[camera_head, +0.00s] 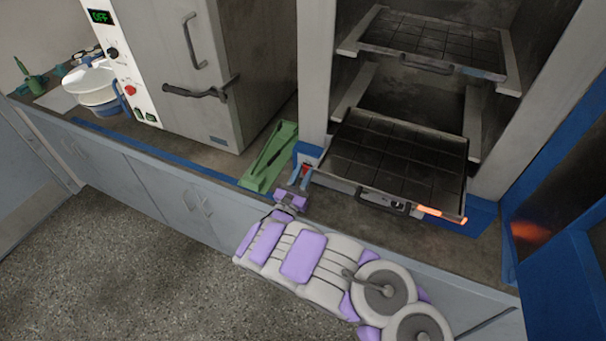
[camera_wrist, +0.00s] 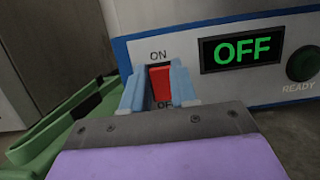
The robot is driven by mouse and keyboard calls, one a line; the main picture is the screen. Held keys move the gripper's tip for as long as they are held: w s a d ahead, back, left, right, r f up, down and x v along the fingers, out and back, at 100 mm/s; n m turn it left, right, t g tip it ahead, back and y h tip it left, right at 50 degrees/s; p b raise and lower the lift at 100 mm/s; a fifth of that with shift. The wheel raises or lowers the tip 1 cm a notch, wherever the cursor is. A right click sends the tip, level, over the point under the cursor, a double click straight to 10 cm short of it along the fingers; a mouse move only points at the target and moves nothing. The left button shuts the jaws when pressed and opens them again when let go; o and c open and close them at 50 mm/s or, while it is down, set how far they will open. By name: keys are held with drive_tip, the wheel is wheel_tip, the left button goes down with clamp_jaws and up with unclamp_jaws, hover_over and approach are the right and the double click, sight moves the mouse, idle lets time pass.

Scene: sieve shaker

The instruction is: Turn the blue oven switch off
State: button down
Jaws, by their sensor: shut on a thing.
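The blue oven switch is a red rocker (camera_wrist: 160,86) on a white, blue-edged panel (camera_wrist: 198,86), with ON printed above and OFF partly hidden below. The display (camera_wrist: 241,50) beside it reads OFF in green. My gripper (camera_wrist: 160,92) is at the switch, its two light blue fingers on either side of the red rocker and closed against it. In the head view my gripper (camera_head: 300,178) reaches the blue panel corner (camera_head: 307,153) at the oven's lower left, and the red switch is barely visible between the fingers.
A green tray (camera_head: 268,160) lies just left of my gripper. The open blue oven (camera_head: 313,80) holds dark rack trays (camera_head: 395,155); the lower one sticks out, with a glowing orange strip (camera_head: 441,214). A grey oven (camera_head: 215,70) stands left. Floor (camera_head: 130,250) in front is clear.

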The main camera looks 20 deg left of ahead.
drive_tip(key=shift+a, duration=0.15)
drive_tip(key=c, duration=0.9)
unclamp_jaws()
drive_tip(key=shift+s, duration=0.1)
drive_tip(key=p+v, duration=0.4)
drive_tip(key=v, duration=1.3)
drive_tip(key=shift+s+f, duration=0.1)
drive_tip(key=shift+f, duration=0.05)
